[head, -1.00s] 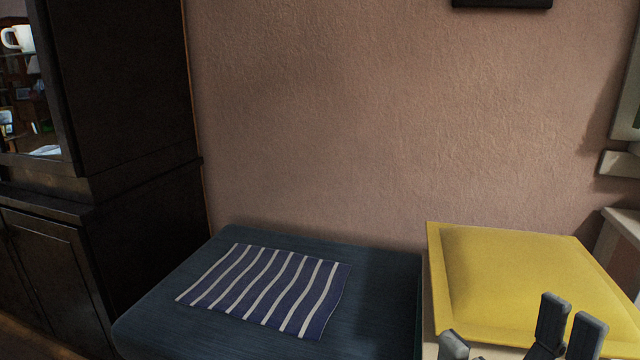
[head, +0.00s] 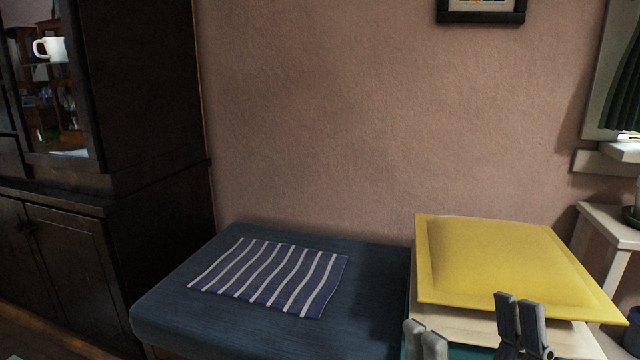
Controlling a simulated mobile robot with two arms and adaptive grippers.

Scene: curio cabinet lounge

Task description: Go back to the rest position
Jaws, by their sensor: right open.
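My right gripper (head: 468,338) is at the bottom right of the head view. Its grey fingers are spread apart with nothing between them. It is in front of the near edge of a yellow cushion (head: 500,260), and from this view I cannot tell how far above the surface it is. The cushion lies on a pale wooden top (head: 455,322). My left gripper is not in view.
A dark blue padded bench (head: 370,285) carries a striped cloth (head: 270,275). A dark cabinet (head: 150,100) with a white mug (head: 53,48) behind its front stands left. A small pale table (head: 610,225) stands right, below a window. A framed picture (head: 482,12) hangs on the wall.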

